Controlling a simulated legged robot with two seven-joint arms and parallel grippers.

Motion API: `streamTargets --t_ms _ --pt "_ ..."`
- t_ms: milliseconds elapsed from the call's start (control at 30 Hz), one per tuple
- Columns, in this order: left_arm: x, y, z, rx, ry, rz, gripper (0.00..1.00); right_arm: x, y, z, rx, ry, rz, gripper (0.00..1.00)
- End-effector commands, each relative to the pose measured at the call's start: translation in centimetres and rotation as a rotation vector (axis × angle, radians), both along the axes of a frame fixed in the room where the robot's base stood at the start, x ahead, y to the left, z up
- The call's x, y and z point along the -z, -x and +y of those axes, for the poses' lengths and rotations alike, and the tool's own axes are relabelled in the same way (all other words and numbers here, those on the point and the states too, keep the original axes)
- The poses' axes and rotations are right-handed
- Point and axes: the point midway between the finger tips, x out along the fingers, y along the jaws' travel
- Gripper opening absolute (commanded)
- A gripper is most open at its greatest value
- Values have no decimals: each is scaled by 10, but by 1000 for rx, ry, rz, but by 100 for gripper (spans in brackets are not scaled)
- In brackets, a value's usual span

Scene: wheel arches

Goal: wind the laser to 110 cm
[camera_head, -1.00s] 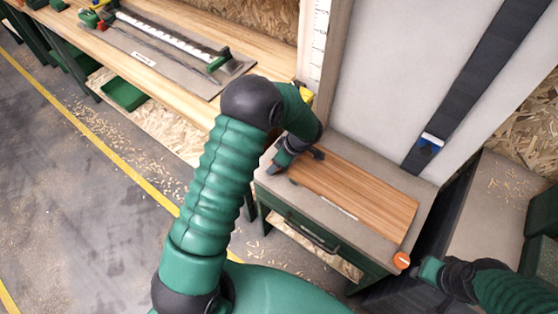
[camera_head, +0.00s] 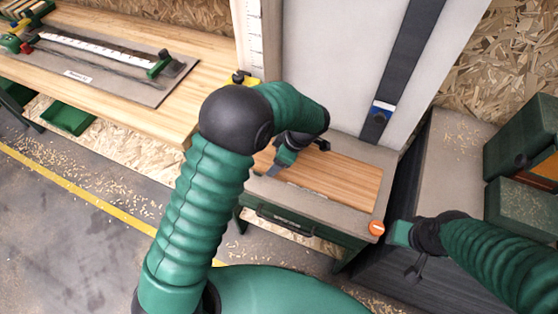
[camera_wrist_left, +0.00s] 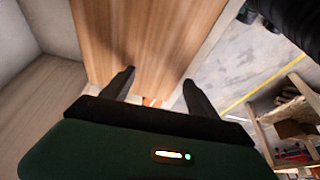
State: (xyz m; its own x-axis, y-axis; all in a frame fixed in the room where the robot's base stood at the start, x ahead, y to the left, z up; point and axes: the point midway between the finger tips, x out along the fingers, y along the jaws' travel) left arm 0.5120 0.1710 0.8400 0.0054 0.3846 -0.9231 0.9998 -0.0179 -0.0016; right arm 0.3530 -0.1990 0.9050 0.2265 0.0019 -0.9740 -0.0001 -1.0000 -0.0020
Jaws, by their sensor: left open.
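A white strip with scale marks (camera_head: 252,35) runs up the left edge of the tall pale panel. A small yellow part with a black knob (camera_head: 245,79) sits low on it, partly hidden by my left arm; I cannot tell whether it is the laser, and the height figures are unreadable. My left gripper (camera_head: 299,157) is over the far left part of the wooden board, its fingers apart and empty. In the left wrist view the open fingers (camera_wrist_left: 159,92) point over the wood surface (camera_wrist_left: 150,45). My right gripper (camera_head: 397,234) is beside the bench's near right corner; its fingers are unclear.
The wooden board (camera_head: 345,182) lies on a grey-topped green bench. An orange disc (camera_head: 376,228) is at its right corner. A black strap with a blue-white marker (camera_head: 381,109) crosses the panel. A wooden workbench (camera_head: 120,105) stands left; green boxes (camera_head: 520,145) stand right.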

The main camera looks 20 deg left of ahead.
Motion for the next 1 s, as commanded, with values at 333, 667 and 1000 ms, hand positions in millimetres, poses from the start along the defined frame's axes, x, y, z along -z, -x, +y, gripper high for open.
streamTargets --t_ms 333,667,1000 --pt "0 1 -9 -2 0 1 68 1 0 0 0 0 0 36" --pt "-23 36 2 343 117 108 55 1 0 0 0 0 0 36" --pt "-48 94 12 925 226 163 55 1 0 0 0 0 0 36"
